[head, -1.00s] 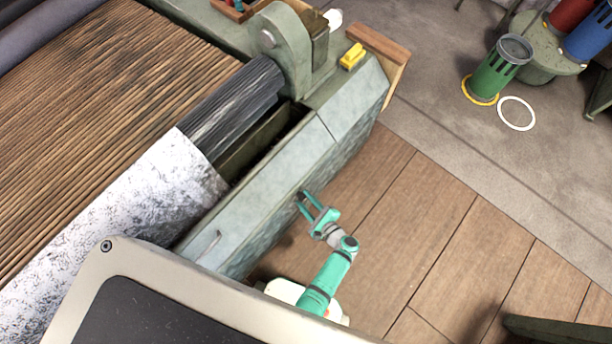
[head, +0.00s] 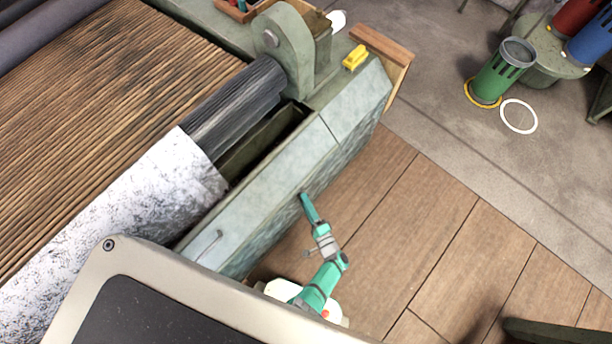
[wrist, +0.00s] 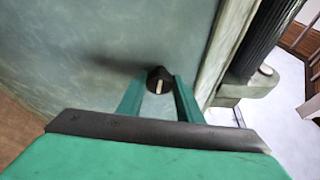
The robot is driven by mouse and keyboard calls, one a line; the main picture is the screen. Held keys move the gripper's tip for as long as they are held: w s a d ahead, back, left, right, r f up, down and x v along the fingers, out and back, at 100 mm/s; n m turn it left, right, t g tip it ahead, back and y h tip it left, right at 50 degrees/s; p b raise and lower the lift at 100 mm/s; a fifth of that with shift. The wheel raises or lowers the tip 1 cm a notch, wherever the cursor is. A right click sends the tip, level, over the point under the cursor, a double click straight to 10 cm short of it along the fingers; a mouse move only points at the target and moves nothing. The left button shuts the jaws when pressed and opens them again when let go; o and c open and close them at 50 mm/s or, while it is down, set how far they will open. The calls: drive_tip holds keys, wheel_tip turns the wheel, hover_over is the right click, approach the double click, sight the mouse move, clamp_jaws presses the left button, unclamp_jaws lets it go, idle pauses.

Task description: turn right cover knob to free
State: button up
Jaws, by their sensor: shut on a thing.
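The right cover knob (wrist: 158,78) is a small dark round knob with a pale mark, on the grey-green cover face (wrist: 150,35). In the wrist view the mark points nearly straight up and down. My gripper (wrist: 157,84) has one green finger on each side of the knob and is shut on it. In the head view my gripper (head: 303,197) meets the front face of the long cover (head: 262,185), and the knob itself is hidden there.
A thin handle (head: 209,246) is on the cover to the left. A yellow block (head: 355,58) sits on the machine's end. Wooden floor (head: 410,225) in front is clear. A green canister (head: 502,72) stands far right.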

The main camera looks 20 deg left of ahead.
drive_tip(key=shift+n, duration=0.5)
drive_tip(key=shift+f, duration=0.1)
drive_tip(key=o, duration=1)
drive_tip(key=shift+o, duration=0.2)
drive_tip(key=shift+s+d, duration=0.1)
drive_tip(key=v, duration=1)
drive_tip(key=shift+s+d+f, duration=0.15)
drive_tip(key=shift+s+f, duration=0.05)
drive_tip(key=shift+s, duration=0.05)
